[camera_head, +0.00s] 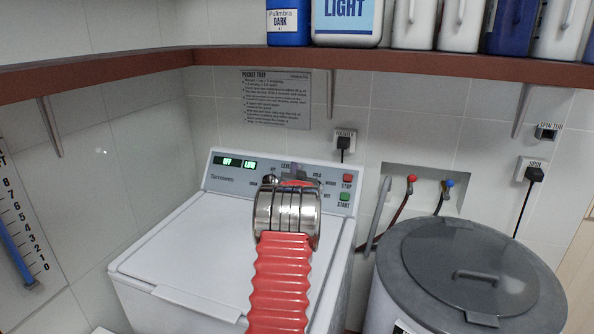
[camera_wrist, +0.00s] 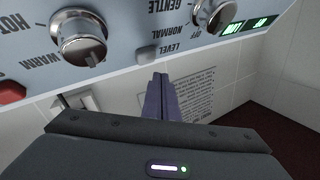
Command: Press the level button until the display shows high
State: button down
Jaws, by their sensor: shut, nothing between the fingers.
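The washer's control panel (camera_head: 222,175) shows in the head view with two green displays, one reading OFF (camera_head: 229,161) and one reading LOW (camera_head: 250,164). My arm covers the middle of the panel there, hiding the level button. In the wrist view the panel is upside down at the top. The small grey level button (camera_wrist: 147,53) sits beside the word LEVEL, between two chrome knobs. My gripper (camera_wrist: 161,76) is shut and empty, its purple fingertips just below and right of the button in that view. I cannot tell whether they touch the panel.
A chrome knob (camera_wrist: 82,38) and another knob (camera_wrist: 211,14) flank the button. Red STOP (camera_head: 347,181) and green START (camera_head: 345,197) buttons are at the panel's right. A grey-lidded tub (camera_head: 420,262) stands right, and a shelf (camera_head: 440,62) with bottles runs above.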

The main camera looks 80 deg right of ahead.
jog(key=shift+d+f, duration=0.45)
jog(key=shift+d, duration=0.05)
jog(key=shift+s+d+f, duration=0.15)
jog(key=shift+d+f, duration=0.55)
jog(key=shift+d, duration=0.25)
dwell(3.3)
jog(key=shift+a+r, duration=0.75)
jog(key=shift+a, duration=0.25)
jog(key=shift+r, duration=0.1)
jog(key=shift+w+a+r, duration=0.15)
jog(key=shift+a+r, duration=0.55)
jog(key=shift+a, duration=0.3)
jog(key=shift+w+a+r, duration=0.15)
jog(key=shift+a+r, duration=0.55)
jog(key=shift+a, duration=0.25)
